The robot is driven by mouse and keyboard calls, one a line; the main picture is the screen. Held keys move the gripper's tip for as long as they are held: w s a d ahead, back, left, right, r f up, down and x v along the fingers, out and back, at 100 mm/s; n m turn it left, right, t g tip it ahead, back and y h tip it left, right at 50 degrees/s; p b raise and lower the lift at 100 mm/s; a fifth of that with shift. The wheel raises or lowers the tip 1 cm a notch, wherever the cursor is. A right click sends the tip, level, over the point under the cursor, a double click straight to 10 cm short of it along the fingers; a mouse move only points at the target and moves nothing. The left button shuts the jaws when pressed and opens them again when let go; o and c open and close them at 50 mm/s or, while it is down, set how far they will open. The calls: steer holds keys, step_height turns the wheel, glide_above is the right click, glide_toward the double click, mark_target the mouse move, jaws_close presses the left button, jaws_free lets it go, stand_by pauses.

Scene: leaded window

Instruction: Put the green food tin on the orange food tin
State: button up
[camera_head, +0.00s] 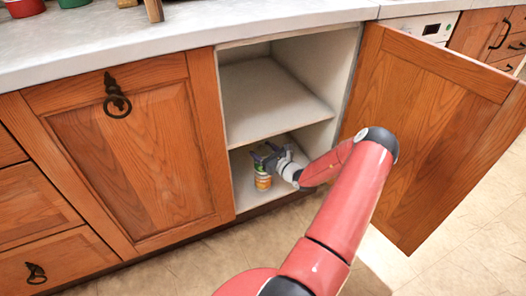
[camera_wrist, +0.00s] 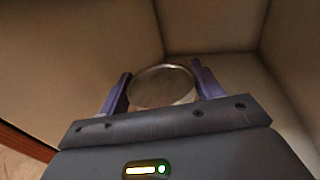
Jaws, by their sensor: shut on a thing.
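The orange food tin (camera_head: 263,183) stands upright on the floor of the cabinet's lower compartment. The green food tin (camera_head: 260,168) is directly above it and looks in line with it. At this size I cannot tell for certain whether the two touch. My gripper (camera_head: 268,158) reaches into the compartment and is shut on the green tin. In the wrist view, the round metal lid of the held tin (camera_wrist: 163,88) sits between the two fingers of my gripper (camera_wrist: 160,84). The orange tin is hidden below it there.
A middle shelf (camera_head: 265,98) lies above my gripper. The open cabinet door (camera_head: 430,130) is to the right of my arm, and a closed door (camera_head: 140,150) is to the left. Red and green pots stand on the worktop (camera_head: 180,25). The compartment floor around the tins looks clear.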

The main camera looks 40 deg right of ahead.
steer(key=shift+f, duration=0.1)
steer(key=o, duration=1.4)
steer(key=shift+o, duration=0.2)
steer(key=s, duration=1.2)
steer(key=shift+d+r, duration=0.35)
steer(key=shift+r, duration=0.05)
